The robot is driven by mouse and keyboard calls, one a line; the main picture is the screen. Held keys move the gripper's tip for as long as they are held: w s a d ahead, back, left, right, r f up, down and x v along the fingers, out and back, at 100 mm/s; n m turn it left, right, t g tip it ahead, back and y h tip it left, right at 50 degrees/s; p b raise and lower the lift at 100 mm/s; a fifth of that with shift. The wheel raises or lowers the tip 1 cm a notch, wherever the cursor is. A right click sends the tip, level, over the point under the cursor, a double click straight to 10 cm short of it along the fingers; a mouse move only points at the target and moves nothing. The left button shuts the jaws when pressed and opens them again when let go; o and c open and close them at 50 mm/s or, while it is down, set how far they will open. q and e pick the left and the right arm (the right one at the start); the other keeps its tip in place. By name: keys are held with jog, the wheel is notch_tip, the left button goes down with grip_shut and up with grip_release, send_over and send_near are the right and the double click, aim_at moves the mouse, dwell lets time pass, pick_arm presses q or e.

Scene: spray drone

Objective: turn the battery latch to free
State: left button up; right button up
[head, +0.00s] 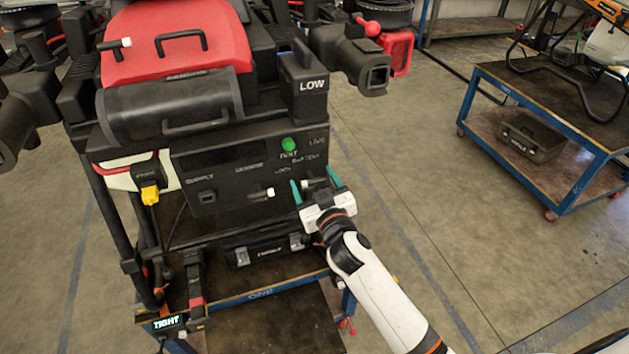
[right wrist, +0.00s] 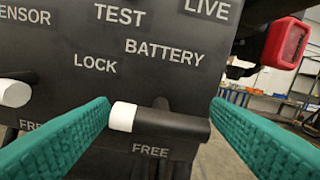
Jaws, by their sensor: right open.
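The battery latch (right wrist: 175,123) is a black lever with a white tip, on the dark panel under the BATTERY label. It lies roughly level, white tip to the left, with LOCK printed up and left of it and FREE below. It also shows small in the head view (head: 307,184). My right gripper (head: 315,183) is open at the panel, its green fingers on either side of the latch. In the right wrist view the left finger's tip is close beside the white tip; I cannot tell if they touch. My left gripper is not in view.
The sensor latch (right wrist: 15,92), also white-tipped, sits just left on the same panel. A green light (head: 289,145) glows above. The red-topped drone (head: 185,50) rests above the panel. A blue-framed cart (head: 540,120) with a case stands at the right; open floor lies between.

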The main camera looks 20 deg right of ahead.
jog(key=c, duration=0.9)
jog(key=shift+c, duration=0.2)
jog(key=shift+n, duration=0.4)
jog(key=n, duration=0.3)
jog(key=shift+n, duration=0.4)
jog(key=n+p, duration=0.1)
jog(key=n, duration=0.8)
jog(key=shift+p, duration=0.4)
jog(key=n, duration=0.4)
jog(key=shift+p, duration=0.35)
jog(key=shift+f+n, duration=0.1)
jog(key=shift+n, duration=0.2)
